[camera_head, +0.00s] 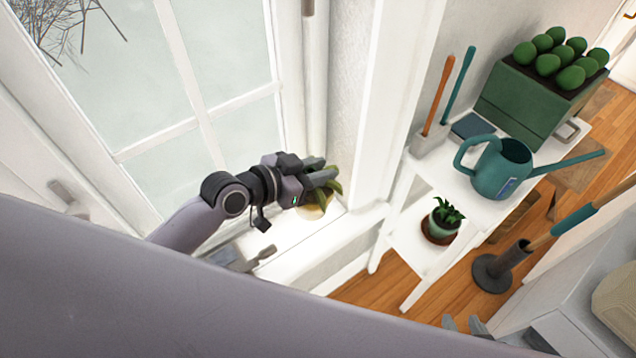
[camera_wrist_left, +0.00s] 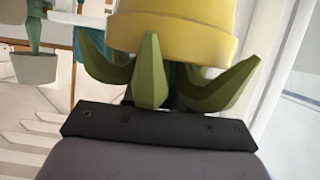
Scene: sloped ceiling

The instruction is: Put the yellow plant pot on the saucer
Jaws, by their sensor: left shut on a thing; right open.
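The yellow plant pot (camera_wrist_left: 180,35) fills the top middle of the left wrist view, with its thick green leaves pointing towards my gripper's dark palm. In the head view my left gripper (camera_head: 326,180) is shut on the potted plant by the window, over the white sill. Green leaves (camera_head: 334,188) show beside the fingers. A small yellowish patch shows just below them; I cannot tell whether it is pot or saucer. No separate saucer for this pot is clearly visible. My right gripper (camera_head: 466,327) is open and empty at the bottom edge, partly cut off.
A white shelf stand (camera_head: 425,160) holds a teal watering can (camera_head: 502,170), a green planter (camera_head: 530,100) and hand tools. A small plant on a dark brown dish (camera_head: 436,237) stands on its lower shelf. The window frame is close to my left arm.

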